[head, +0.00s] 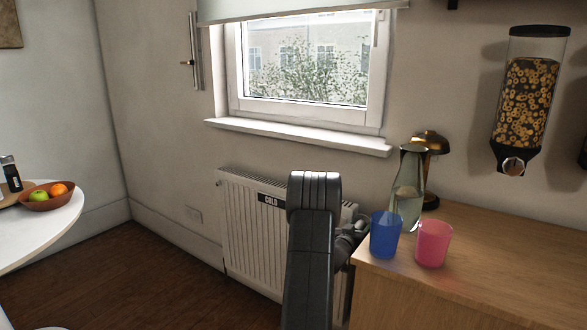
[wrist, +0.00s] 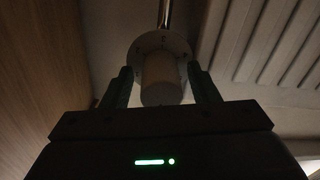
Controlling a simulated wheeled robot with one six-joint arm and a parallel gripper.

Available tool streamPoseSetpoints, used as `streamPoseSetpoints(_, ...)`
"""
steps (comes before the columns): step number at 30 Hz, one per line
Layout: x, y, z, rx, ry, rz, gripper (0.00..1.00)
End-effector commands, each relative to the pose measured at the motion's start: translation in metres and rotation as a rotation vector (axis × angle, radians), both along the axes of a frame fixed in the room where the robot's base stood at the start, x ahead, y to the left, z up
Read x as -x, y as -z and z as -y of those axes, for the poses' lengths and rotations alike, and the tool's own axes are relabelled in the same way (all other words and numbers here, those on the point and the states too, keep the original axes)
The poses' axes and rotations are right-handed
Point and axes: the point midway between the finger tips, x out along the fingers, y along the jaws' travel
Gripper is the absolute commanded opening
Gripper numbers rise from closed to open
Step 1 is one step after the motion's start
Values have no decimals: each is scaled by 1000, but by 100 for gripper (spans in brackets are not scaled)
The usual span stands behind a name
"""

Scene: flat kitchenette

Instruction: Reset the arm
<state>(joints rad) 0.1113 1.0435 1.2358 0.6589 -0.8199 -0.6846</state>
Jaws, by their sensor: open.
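My arm (head: 312,240) reaches out toward the right end of the radiator, beside the wooden counter. In the wrist view, my gripper (wrist: 160,72) is open, with its two fingers apart. A pale round knob (wrist: 160,82) with a wider disc behind it shows between the fingers. A metal pipe (wrist: 165,15) runs up from it. I see gaps at both sides of the knob and cannot tell how deep between the fingers it sits. In the head view, the fingers are hidden or too small to make out.
The ribbed radiator (head: 245,230), labelled COLD, stands close by under the window. The counter (head: 490,245) bears a blue cup (head: 385,236), a pink cup (head: 433,245), a glass bottle (head: 408,190) and a lamp (head: 432,142). Left lie open floor and a white table (head: 45,232) with a fruit bowl (head: 47,203).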

Motion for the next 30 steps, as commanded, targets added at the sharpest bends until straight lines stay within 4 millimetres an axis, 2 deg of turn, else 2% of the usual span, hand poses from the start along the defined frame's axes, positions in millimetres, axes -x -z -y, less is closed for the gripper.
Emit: streamPoseSetpoints(30,3,5,1,-758,-1,512,54)
